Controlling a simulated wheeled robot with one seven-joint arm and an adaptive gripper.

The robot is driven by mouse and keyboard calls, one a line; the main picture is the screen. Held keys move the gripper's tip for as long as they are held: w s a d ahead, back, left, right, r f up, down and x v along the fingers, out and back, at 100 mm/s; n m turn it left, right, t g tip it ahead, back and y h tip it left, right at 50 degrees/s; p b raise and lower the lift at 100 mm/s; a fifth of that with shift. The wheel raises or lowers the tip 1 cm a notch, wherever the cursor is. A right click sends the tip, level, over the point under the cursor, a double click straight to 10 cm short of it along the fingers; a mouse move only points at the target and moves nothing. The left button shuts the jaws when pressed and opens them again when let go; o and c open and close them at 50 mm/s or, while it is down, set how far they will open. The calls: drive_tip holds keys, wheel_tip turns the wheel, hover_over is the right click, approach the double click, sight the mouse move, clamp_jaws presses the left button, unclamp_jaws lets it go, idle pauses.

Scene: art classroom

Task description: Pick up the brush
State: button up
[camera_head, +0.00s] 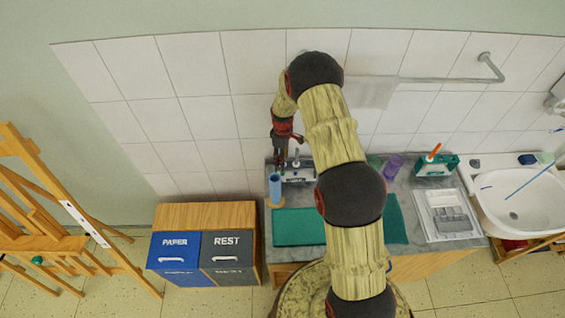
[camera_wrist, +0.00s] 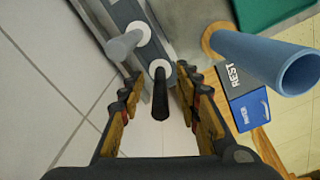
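A dark upright handle (camera_wrist: 160,100), possibly the brush, stands in a white ring of a grey holder (camera_wrist: 185,18). A pale grey handle (camera_wrist: 124,45) stands in another ring beside it. In the head view the holder (camera_head: 298,176) is at the back left of the counter, with a pale handle (camera_head: 295,160) rising from it. My gripper (camera_wrist: 159,88) is open, its fingers on either side of the dark handle, with gaps visible on both sides. In the head view my gripper (camera_head: 281,162) hangs above the holder's left end and hides the dark handle.
A blue cup (camera_head: 276,186) stands close by in front of the holder; it also shows in the wrist view (camera_wrist: 265,60). The tiled wall (camera_head: 210,120) is just behind. Green mats (camera_head: 298,228) lie on the counter. Paper and rest bins (camera_head: 228,250) stand left, a sink (camera_head: 520,205) right.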

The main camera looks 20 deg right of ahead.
drive_tip(key=shift+f, duration=0.25)
drive_tip(key=shift+c, duration=1)
clamp_jaws()
